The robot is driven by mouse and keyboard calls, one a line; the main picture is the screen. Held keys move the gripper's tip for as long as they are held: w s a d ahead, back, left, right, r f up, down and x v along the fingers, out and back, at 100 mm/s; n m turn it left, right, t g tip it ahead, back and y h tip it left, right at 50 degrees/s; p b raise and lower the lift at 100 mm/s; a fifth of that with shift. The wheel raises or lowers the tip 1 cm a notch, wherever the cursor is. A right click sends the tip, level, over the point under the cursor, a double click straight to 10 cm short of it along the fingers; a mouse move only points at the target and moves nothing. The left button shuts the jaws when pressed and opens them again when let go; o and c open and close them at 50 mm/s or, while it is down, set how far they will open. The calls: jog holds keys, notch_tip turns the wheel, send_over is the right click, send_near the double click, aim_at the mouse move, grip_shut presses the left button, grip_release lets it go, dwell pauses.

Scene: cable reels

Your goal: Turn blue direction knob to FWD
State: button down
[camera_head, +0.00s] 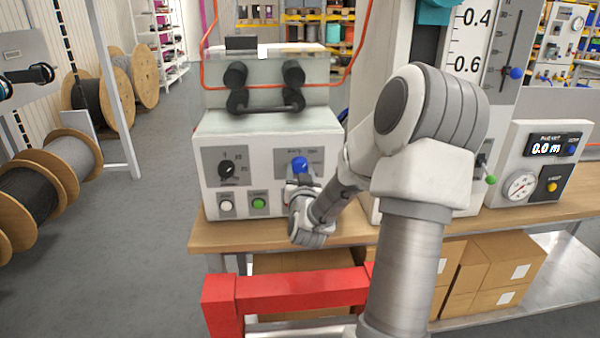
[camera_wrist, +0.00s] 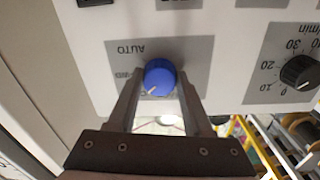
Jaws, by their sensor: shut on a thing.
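The blue direction knob (camera_head: 299,164) is on the front of the white control box (camera_head: 268,140), right of the black dial. My gripper (camera_head: 299,174) reaches it from the front. In the wrist view, the blue knob (camera_wrist: 160,75) sits between the two fingertips of my gripper (camera_wrist: 160,88), which are shut on its sides. This view is upside down. The knob's white mark points to the lower left of the picture. An AUTO label shows left of the knob, with a partly hidden label ending in WD below it, behind the left finger.
The black speed dial (camera_head: 227,169) also shows in the wrist view (camera_wrist: 299,72). A white button (camera_head: 226,205) and a green button (camera_head: 259,201) sit below. Black rollers (camera_head: 264,98) are above the panel. A red frame (camera_head: 290,290) stands before the wooden bench (camera_head: 222,238).

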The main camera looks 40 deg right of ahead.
jog(key=shift+m, duration=0.3)
jog(key=m+b, duration=0.2)
jog(key=m, duration=0.1)
jog(key=shift+m, duration=0.3)
jog(key=shift+r+m+b, duration=0.15)
jog(key=shift+m+b, duration=0.8)
jog(key=shift+m, duration=1.15)
jog(key=shift+c, duration=1.5)
grip_release()
jog(key=shift+a, duration=0.1)
